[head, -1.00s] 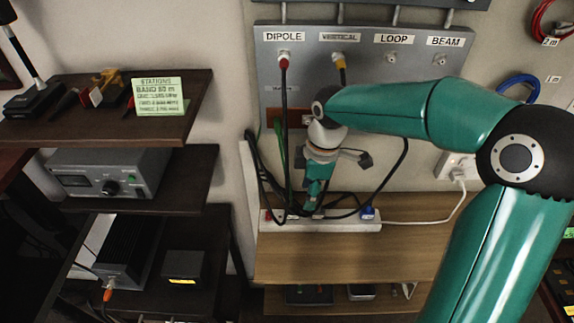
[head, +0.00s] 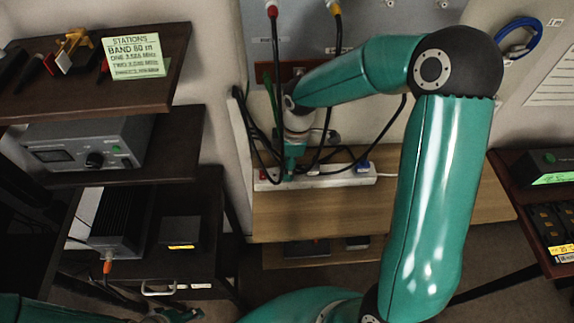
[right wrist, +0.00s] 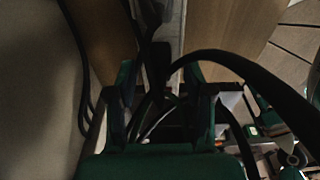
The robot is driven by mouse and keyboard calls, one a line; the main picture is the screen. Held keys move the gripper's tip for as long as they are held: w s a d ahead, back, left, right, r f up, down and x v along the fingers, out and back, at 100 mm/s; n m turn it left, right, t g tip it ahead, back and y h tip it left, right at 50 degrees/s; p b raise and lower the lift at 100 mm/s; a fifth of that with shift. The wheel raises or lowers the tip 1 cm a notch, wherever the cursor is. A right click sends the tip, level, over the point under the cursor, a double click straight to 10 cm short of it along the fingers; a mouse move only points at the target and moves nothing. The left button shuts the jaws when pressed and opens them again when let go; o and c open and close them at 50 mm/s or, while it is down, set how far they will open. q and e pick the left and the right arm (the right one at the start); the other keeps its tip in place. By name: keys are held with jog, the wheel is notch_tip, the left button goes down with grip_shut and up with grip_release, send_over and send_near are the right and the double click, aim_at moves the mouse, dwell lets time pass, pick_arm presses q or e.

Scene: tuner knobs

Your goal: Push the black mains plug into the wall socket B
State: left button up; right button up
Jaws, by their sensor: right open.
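My right gripper (head: 290,174) points down over the left part of a white socket strip (head: 340,178) on the wooden bench. In the right wrist view its fingers (right wrist: 160,88) are apart, with black plug-like shapes and cables (right wrist: 158,62) between and beyond them. I cannot tell which shape is the black mains plug, or whether the fingers touch it. I make out no socket marked B; my right arm covers part of the wall. A piece of my left gripper (head: 178,314) shows at the bottom edge; its jaws are unclear.
Black cables (head: 392,130) loop around the strip and my right gripper. A blue plug (head: 362,166) sits in the strip. Dark shelves with a grey radio (head: 85,148) stand at left, and another dark rack (head: 545,190) at right.

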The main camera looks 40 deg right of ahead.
jog(key=shift+f, duration=0.7)
grip_shut()
jog(key=shift+w+r, duration=0.1)
jog(key=shift+r, duration=0.15)
jog(key=shift+r+p, duration=0.55)
jog(key=shift+p, duration=0.05)
jog(key=shift+r, duration=0.2)
jog(key=shift+r+p, duration=1.25)
jog(key=shift+r, duration=0.25)
jog(key=shift+r, duration=0.1)
